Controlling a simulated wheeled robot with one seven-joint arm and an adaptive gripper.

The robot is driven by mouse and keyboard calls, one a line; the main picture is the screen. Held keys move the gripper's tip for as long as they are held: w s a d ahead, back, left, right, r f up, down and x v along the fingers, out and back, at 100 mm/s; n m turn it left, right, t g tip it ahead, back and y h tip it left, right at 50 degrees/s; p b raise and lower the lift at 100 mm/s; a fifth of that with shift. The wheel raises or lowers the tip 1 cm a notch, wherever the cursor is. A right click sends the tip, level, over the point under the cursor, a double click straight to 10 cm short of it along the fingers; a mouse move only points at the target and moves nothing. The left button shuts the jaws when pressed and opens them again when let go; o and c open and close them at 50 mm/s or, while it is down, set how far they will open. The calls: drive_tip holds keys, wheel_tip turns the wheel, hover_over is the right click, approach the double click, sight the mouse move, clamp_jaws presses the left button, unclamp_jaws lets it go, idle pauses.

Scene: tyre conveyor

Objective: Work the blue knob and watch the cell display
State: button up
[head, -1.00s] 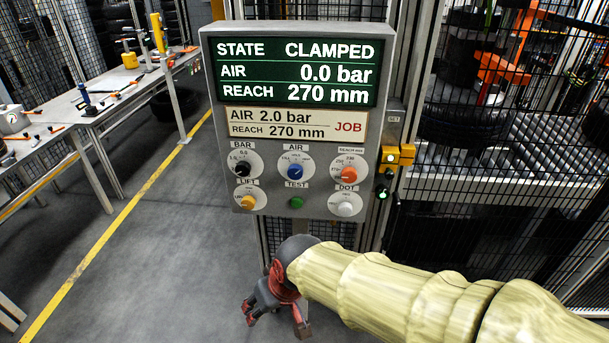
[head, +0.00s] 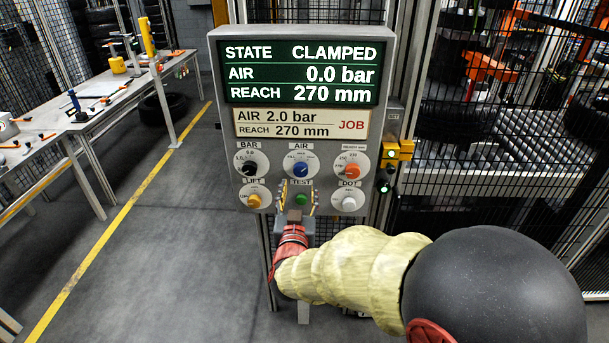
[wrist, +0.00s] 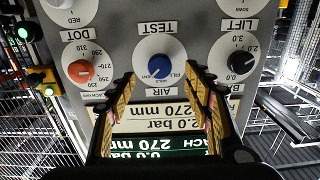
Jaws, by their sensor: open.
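The blue knob (head: 300,170) sits under the AIR label in the middle of the panel's upper knob row. My gripper (head: 299,196) is open in front of the panel, its fingers either side of the green TEST button in the head view. In the wrist view, which is upside down, the fingertips (wrist: 160,73) stand either side of the blue knob (wrist: 158,68); I cannot tell whether they touch it. Nothing is between the fingers but the knob's face beyond. The cell display (head: 301,74) reads STATE CLAMPED, AIR 0.0 bar, REACH 270 mm.
The job card (head: 300,123) reads AIR 2.0 bar, REACH 270 mm. Close around are the black BAR knob (head: 249,167), orange reach knob (head: 352,171), yellow LIFT knob (head: 254,201), white DOT knob (head: 349,203) and green TEST button (head: 301,199). Mesh fencing stands at right.

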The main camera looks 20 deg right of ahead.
sight(301, 172)
drive_tip(key=b+x, duration=0.1)
drive_tip(key=x, duration=0.5)
drive_tip(key=shift+w+r+b, duration=0.1)
drive_tip(key=shift+r+b, duration=0.05)
drive_tip(key=shift+b, duration=0.15)
drive_tip(key=shift+x, duration=0.8)
drive_tip(key=shift+r, duration=0.1)
drive_tip(key=shift+c, duration=1.3)
drive_tip(key=c, duration=0.9)
